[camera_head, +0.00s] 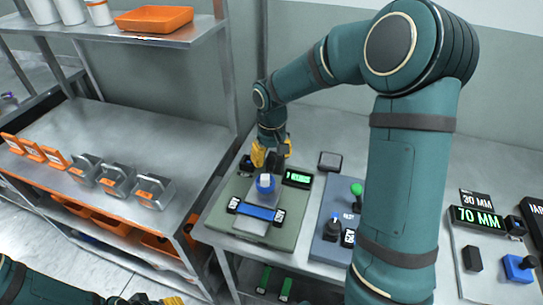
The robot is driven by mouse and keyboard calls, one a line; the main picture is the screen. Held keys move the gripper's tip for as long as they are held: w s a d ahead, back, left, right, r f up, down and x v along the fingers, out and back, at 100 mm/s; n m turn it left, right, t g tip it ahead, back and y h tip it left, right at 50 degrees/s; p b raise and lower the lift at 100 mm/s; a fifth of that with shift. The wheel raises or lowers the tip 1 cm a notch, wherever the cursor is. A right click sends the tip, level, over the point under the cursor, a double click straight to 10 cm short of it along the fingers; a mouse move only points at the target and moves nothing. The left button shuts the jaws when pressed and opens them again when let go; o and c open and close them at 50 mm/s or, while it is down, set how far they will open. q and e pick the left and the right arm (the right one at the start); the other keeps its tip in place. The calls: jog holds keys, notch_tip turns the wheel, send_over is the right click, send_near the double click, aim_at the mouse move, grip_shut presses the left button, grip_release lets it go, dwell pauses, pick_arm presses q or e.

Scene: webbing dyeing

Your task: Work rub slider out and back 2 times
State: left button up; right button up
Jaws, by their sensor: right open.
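The rub tester is a green base plate (222,222) on the grey bench. A blue strip (257,212) with black end clamps lies across the near part of the plate. My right gripper (270,156), with yellow fingers, is open just behind and above the knob. I cannot tell whether it touches the slider. My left gripper (165,300) shows only partly at the bottom edge, and its fingers cannot be made out.
A small display (297,179) stands right of the slider. A grey-blue unit with a green button (356,189) stands beside the plate, partly behind my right arm. A "70 MM" display (477,218) is far right. A rack with grey weights (117,182) stands left.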

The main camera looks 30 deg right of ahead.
notch_tip(320, 180, up, 12)
dwell(0.4)
jog(key=shift+o, duration=0.2)
jog(key=shift+f, duration=0.1)
